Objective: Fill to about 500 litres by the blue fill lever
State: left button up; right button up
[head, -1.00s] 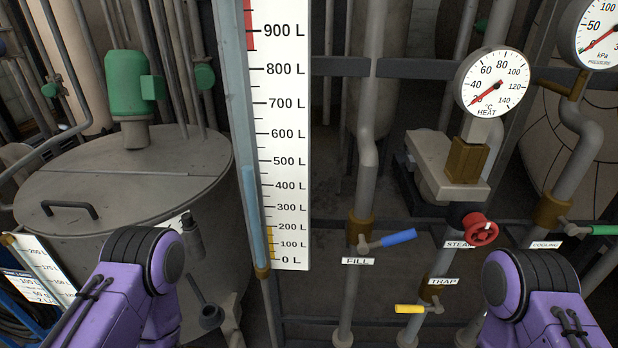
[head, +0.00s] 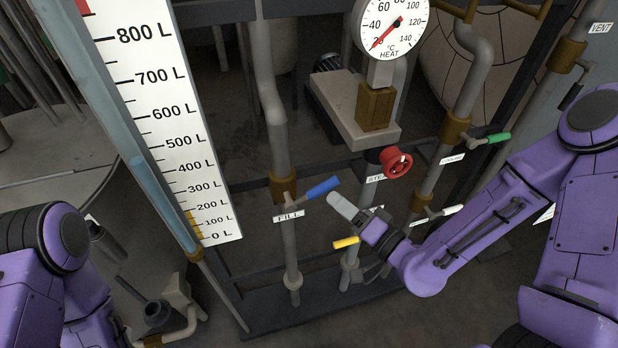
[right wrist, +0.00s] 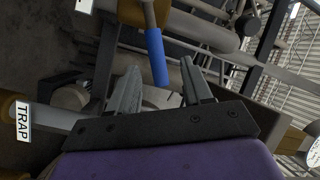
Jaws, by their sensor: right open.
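The blue fill lever (head: 322,187) sticks out to the right, tilted slightly up, from the brass valve above the FILL label (head: 289,216). My right gripper (head: 343,205) is just right of and below the lever's tip. In the right wrist view, my open right gripper (right wrist: 160,68) has its fingers apart, with the blue lever (right wrist: 157,58) showing ahead between them; I see no grip on it. The level scale (head: 185,120) stands at the left; the blue column in its sight tube (head: 160,195) tops out a little below the 500 L mark. My left gripper is out of view.
The yellow trap lever (head: 346,242) is just below my right gripper, and the red steam handwheel (head: 396,162) is above right. The green cooling lever (head: 498,138) is farther right. The heat gauge (head: 392,26) reads low. Pipes stand close behind the levers.

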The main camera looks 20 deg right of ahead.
aim_at(315, 192)
jog(key=b+x, duration=0.4)
jog(key=x, duration=0.4)
jog(key=shift+w+d+h, duration=0.2)
jog(key=shift+w+h, duration=0.1)
jog(key=shift+w, duration=0.25)
grip_shut()
jog(key=shift+f+b, duration=0.1)
jog(key=shift+b, duration=0.25)
